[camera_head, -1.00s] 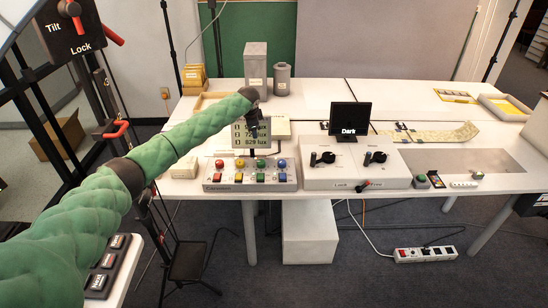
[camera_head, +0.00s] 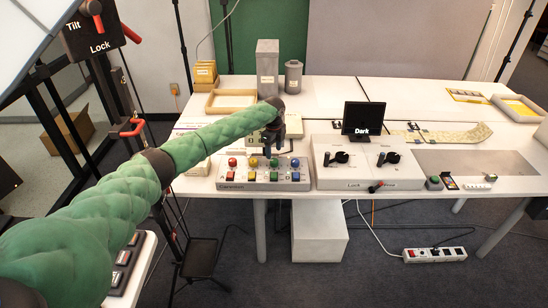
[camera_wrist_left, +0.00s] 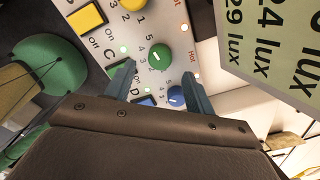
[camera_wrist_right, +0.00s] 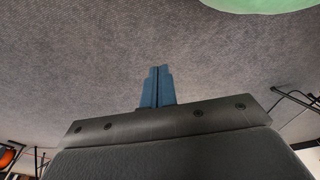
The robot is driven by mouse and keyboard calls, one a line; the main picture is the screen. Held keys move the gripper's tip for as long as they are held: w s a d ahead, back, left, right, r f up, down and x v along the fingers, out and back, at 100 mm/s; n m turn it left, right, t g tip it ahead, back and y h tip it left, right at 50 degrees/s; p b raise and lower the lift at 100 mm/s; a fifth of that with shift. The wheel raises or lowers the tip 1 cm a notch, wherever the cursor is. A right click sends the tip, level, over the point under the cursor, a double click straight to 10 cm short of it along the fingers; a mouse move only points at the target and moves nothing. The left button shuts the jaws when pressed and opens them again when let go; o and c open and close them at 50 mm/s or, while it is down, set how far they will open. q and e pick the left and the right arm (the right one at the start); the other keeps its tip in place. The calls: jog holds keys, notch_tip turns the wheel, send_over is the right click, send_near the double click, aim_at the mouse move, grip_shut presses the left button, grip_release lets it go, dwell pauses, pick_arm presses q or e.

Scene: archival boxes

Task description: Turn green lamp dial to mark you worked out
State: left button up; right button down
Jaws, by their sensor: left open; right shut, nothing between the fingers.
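The control panel (camera_head: 262,187) on the table has red, yellow, green and blue round dials, each with a square button in front. The green dial (camera_wrist_left: 160,58) shows in the left wrist view with a white pointer line and printed numbers around it; I cannot tell surely which number it points at. It also shows in the head view (camera_head: 274,162). My left gripper (camera_wrist_left: 158,69) is open and empty above the panel, its fingertips on either side of the green dial in that picture, apparently not touching it. My right gripper (camera_wrist_right: 158,69) is shut and empty over carpet.
The blue dial (camera_wrist_left: 177,97) is close between my left fingers. A lux card (camera_wrist_left: 275,45) stands close beside them. The lever box (camera_head: 368,170) and the "Dark" screen (camera_head: 363,118) stand to the right. A grey box (camera_head: 267,68) stands behind.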

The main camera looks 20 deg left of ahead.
aim_at(274, 160)
pick_arm(q)
jog(key=shift+d+f+p, duration=0.1)
jog(key=shift+f+p, duration=0.6)
jog(key=shift+f, duration=1.75)
pick_arm(e)
jog(key=shift+s+d+f, duration=0.25)
jog(key=shift+s+f, duration=0.1)
jog(key=shift+f, duration=0.2)
jog(key=shift+s+d+f, duration=0.3)
jog(key=shift+s+f, duration=0.05)
jog(key=shift+f, duration=0.25)
jog(key=shift+s+d+f, duration=0.25)
jog(key=shift+s+f, duration=0.1)
jog(key=shift+f, duration=0.2)
pick_arm(q)
jog(key=c, duration=1)
pick_arm(e)
jog(key=shift+d, duration=0.1)
